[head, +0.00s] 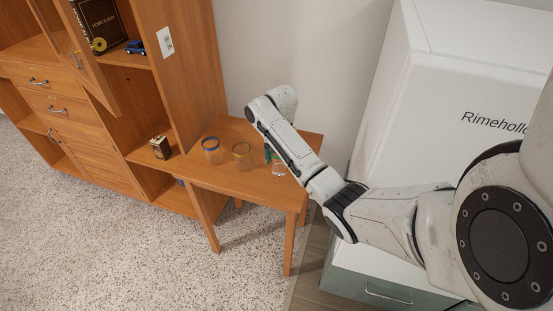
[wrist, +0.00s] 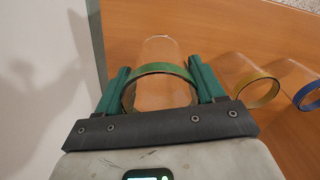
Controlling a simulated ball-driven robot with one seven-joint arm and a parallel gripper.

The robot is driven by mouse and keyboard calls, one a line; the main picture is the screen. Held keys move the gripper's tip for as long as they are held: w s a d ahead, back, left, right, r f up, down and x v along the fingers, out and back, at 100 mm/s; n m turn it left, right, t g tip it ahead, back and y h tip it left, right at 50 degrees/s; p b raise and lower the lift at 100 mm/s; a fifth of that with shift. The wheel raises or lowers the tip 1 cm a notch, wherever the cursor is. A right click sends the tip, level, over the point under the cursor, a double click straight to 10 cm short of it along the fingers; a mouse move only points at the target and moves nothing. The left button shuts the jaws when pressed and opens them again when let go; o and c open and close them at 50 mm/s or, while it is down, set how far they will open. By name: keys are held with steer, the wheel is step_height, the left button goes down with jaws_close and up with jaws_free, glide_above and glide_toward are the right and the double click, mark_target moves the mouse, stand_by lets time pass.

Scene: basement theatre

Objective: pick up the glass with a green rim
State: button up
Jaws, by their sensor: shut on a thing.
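The glass with a green rim (wrist: 162,69) stands between the two green fingers of my gripper (wrist: 160,72) in the wrist view. The fingers are shut on its sides, just beyond the rim, and its clear body extends away from me. In the head view, my arm hides most of the gripper, and the lower part of the glass (head: 279,169) shows beside the arm above the small table (head: 240,185). I cannot tell whether its base touches the tabletop.
A yellow-rimmed glass (head: 242,155) and a blue-rimmed glass (head: 211,150) stand to the left on the table. A wooden cabinet (head: 190,70) stands at left, with a small box (head: 160,147) on its shelf. A white appliance (head: 440,100) is at right.

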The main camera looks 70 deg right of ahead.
steer(key=s+a+r+p, duration=0.6)
steer(key=s+a, duration=0.1)
steer(key=s, duration=0.1)
steer(key=shift+s+a+r, duration=0.2)
steer(key=shift+s+r, duration=0.05)
steer(key=shift+r, duration=0.05)
steer(key=w+a+f+n, duration=0.2)
steer(key=w+a+n, duration=0.2)
steer(key=w+a, duration=0.3)
steer(key=w+a+f+n, duration=0.25)
steer(key=w+a, duration=0.25)
steer(key=a, duration=0.5)
steer(key=w+a+f+n, duration=0.1)
steer(key=a+n, duration=0.2)
steer(key=a, duration=0.5)
steer(key=w+a+f+n, duration=0.1)
steer(key=a+n, duration=0.3)
steer(key=a, duration=0.5)
steer(key=shift+w+f+b, duration=0.35)
steer(key=shift+w+b, duration=0.05)
steer(key=shift+b, duration=0.05)
steer(key=shift+d, duration=0.15)
